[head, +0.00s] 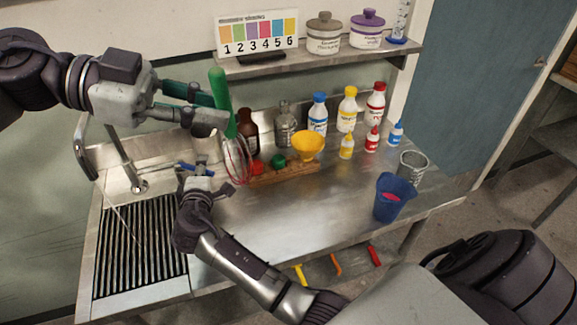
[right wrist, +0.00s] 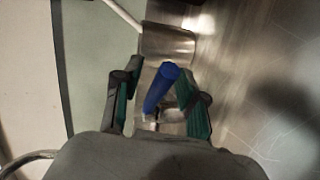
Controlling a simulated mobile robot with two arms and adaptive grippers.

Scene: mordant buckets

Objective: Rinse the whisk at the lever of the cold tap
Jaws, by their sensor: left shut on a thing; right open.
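The whisk, with a green handle (head: 217,88) and red wires (head: 237,162), hangs wires down in my left gripper (head: 222,110), which is shut on the handle. The whisk is above the bench, to the right of the tap (head: 126,163). The tap's bent spout is over the left end of the bench. My right gripper (head: 197,181) is low by the bench's back left. In the right wrist view, the blue lever (right wrist: 160,88) stands between the open fingers of my right gripper (right wrist: 158,78); contact is not clear. In the head view the lever is mostly hidden.
A slatted drain (head: 140,250) fills the bench's left end. Bottles, a yellow funnel (head: 308,146) and a wooden rack (head: 285,176) stand at the back. A blue jug (head: 393,197) and a metal can (head: 413,165) stand at right. The middle front of the bench is clear.

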